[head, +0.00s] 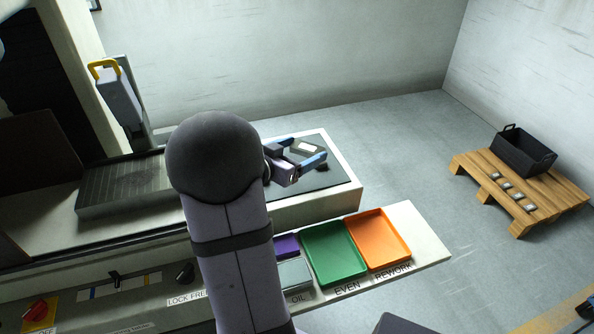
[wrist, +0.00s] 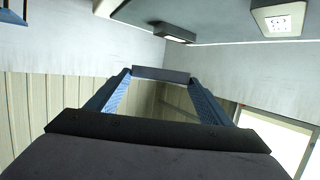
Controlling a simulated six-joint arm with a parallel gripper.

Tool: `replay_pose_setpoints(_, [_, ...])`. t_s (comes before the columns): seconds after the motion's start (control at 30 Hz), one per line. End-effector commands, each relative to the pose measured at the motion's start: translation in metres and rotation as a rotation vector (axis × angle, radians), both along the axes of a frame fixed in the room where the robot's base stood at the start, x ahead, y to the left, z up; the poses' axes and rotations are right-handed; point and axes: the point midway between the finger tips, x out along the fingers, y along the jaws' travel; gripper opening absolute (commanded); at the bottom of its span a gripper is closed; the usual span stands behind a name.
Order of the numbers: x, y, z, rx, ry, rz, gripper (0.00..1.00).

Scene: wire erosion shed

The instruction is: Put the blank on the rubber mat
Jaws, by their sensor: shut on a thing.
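My gripper (head: 307,148) is shut on the blank (head: 306,147), a small grey block with a paler top, held between its two blue fingers. In the wrist view the blank (wrist: 160,75) shows edge-on as a dark grey bar between the fingertips. The dark rubber mat (head: 336,178) lies on the pale worktop, below and around my gripper in the head view. A dark patch like a shadow shows on the mat beside the near finger. The blank appears to be above the mat; the exact gap cannot be told. My arm hides the mat's left part.
A green tray (head: 335,253) and an orange tray (head: 379,240) sit on the front ledge, with purple and grey ones partly hidden by my arm. A ribbed dark block (head: 125,190) stands left. A wooden pallet (head: 480,171) at right bears a black crate (head: 523,152) and several small blocks.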

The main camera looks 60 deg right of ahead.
Motion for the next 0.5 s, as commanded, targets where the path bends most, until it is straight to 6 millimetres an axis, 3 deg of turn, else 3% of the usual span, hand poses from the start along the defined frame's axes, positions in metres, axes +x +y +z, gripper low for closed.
replay_pose_setpoints(0.2, [0.0, 0.0, -0.032, -0.002, 0.001, 0.0, 0.35])
replay_pose_setpoints(0.5, [0.0, -0.001, -0.042, -0.004, -0.001, 0.0, 0.35])
